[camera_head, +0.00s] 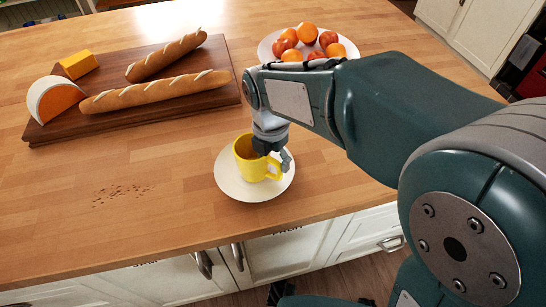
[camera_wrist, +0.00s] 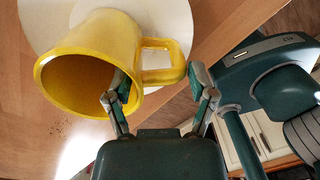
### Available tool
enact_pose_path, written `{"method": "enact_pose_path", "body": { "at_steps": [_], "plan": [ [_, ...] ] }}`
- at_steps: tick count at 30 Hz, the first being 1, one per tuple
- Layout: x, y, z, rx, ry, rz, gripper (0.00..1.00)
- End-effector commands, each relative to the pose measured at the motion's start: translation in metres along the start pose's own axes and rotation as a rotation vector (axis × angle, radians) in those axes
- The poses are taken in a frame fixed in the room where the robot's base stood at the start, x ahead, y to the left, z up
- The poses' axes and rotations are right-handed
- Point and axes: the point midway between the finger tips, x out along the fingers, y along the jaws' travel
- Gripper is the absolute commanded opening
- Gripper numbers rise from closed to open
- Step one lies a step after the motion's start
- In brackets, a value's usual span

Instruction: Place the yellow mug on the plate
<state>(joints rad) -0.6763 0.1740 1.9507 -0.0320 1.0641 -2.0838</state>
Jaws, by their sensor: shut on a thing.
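The yellow mug (camera_head: 251,167) is over the small white plate (camera_head: 256,193) near the island's front edge. In the head view it looks upright, and I cannot tell whether its base touches the plate. My gripper (camera_head: 277,162) comes down from above at the mug's right side. In the wrist view the mug (camera_wrist: 100,55) shows its open mouth, with the plate (camera_wrist: 172,18) behind it. There my gripper's fingers (camera_wrist: 160,95) lie on both sides of the mug's handle, one by the mug's wall. The gripper is shut on the mug; the exact contact is partly hidden.
A dark wooden board (camera_head: 130,122) with two baguettes (camera_head: 155,93), a cheese wedge (camera_head: 78,64) and a round orange-and-white cheese (camera_head: 52,100) lies at the left. A plate of fruit (camera_head: 305,43) stands behind my arm. Crumbs (camera_head: 120,194) lie left of the mug; the wood around them is clear.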

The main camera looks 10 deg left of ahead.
Motion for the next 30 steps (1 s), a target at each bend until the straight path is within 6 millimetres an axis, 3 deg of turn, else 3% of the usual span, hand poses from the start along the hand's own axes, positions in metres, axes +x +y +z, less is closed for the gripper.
{"method": "enact_pose_path", "body": {
  "at_steps": [4, 5, 6, 21, 26, 30],
  "plan": [
    [0.000, 0.000, 0.000, 0.000, 0.000, 0.001, 0.11],
    [0.001, 0.000, 0.000, 0.000, 0.000, 0.000, 0.80],
    [0.001, 0.000, 0.000, 0.000, 0.000, 0.000, 0.98],
    [-0.003, 0.000, 0.000, 0.001, 0.000, 0.000, 1.00],
    [-0.025, 0.001, 0.000, 0.000, -0.002, 0.003, 1.00],
    [-0.055, 0.001, 0.000, 0.000, -0.002, 0.004, 1.00]
  ]
}}
